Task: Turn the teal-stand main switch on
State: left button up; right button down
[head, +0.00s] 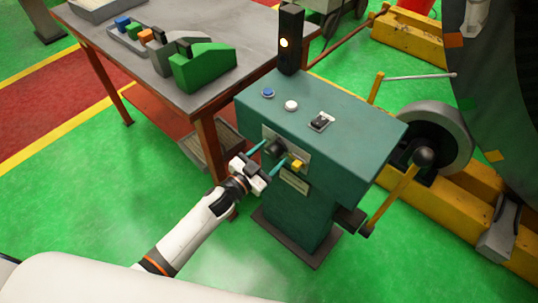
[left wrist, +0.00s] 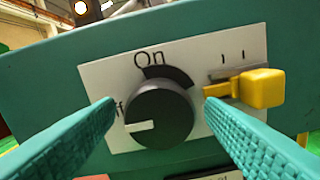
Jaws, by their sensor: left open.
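The teal stand (head: 330,125) is in the middle of the head view. Its front plate carries a dark round main switch knob (head: 273,148). In the left wrist view the knob (left wrist: 160,112) has a white mark pointing left, at the partly hidden "Off" label; "On" is printed above it. My left gripper (head: 270,153) is open in front of the plate. Its two teal fingers stand on either side of the knob in the left wrist view (left wrist: 160,104), with visible gaps and nothing held. My right gripper is not in view.
A yellow handle (left wrist: 262,88) sticks out just right of the knob, close to the right finger. A black lamp post (head: 290,40) with a lit amber light tops the stand. A workbench (head: 165,80) stands left; a yellow crank lever (head: 395,195) is on the right.

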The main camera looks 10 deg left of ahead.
pick_arm(q)
jog(key=c, duration=1)
jog(key=shift+o, duration=0.2)
jog(key=m, duration=0.4)
jog(key=m+b, duration=0.1)
jog(key=m, duration=0.4)
jog(key=shift+f, duration=0.1)
jog(key=m+b, duration=0.1)
jog(key=m, duration=0.3)
jog(key=shift+m+b, duration=0.9)
jog(key=shift+m, duration=1.5)
